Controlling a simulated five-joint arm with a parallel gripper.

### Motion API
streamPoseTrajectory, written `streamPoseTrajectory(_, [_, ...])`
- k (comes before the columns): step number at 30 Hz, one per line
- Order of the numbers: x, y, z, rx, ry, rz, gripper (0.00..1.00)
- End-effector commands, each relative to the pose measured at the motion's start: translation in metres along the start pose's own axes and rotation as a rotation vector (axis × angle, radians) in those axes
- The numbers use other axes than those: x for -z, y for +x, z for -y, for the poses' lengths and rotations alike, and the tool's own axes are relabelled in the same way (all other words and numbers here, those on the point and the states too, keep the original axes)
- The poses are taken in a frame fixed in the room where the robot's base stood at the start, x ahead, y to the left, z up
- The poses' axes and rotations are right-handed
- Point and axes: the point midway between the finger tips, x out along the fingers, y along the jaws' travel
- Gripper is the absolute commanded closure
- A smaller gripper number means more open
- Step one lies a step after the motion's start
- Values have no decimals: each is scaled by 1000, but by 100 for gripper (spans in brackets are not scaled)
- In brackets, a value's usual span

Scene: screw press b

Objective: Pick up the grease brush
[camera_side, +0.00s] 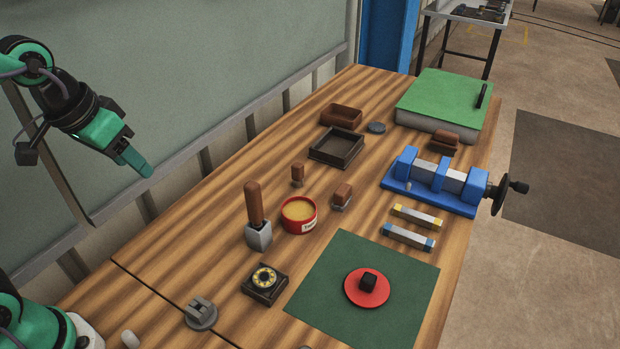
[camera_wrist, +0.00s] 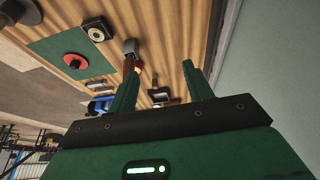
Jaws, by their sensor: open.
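A brown wooden handle (camera_side: 254,202) stands upright in a grey block (camera_side: 259,236) on the wooden bench; it looks like the grease brush, with any bristles hidden in the block. A red tin (camera_side: 299,228) of yellow grease stands just right of it. My gripper (camera_side: 133,162) is in the air at the upper left, well apart from the brush. In the wrist view my gripper (camera_wrist: 158,80) has two spread green fingers with nothing between them. The grey block (camera_wrist: 130,46) and brown handle (camera_wrist: 128,65) show near the left finger's tip, which partly covers what is behind it.
A black-and-yellow dial (camera_side: 264,281) and a grey fitting (camera_side: 200,313) stand in front. A green mat (camera_side: 330,265) carries a red disc (camera_side: 367,288). A blue vise (camera_side: 432,185), dark tray (camera_side: 337,147) and small brown-topped pieces stand behind and to the right. A wall runs along the left.

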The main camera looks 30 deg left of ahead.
Motion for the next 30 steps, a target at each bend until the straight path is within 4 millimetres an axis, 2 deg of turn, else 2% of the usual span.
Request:
streamPoseTrajectory(3, [18, 8, -10, -6, 2, 46, 49])
streamPoseTrajectory(15, [68, 44, -49, -9, -1, 188, 49])
streamPoseTrajectory(24, [95, 85, -84, 5, 0, 294, 49])
streamPoseTrajectory(30, [106, 112, -106, 19, 1, 349, 49])
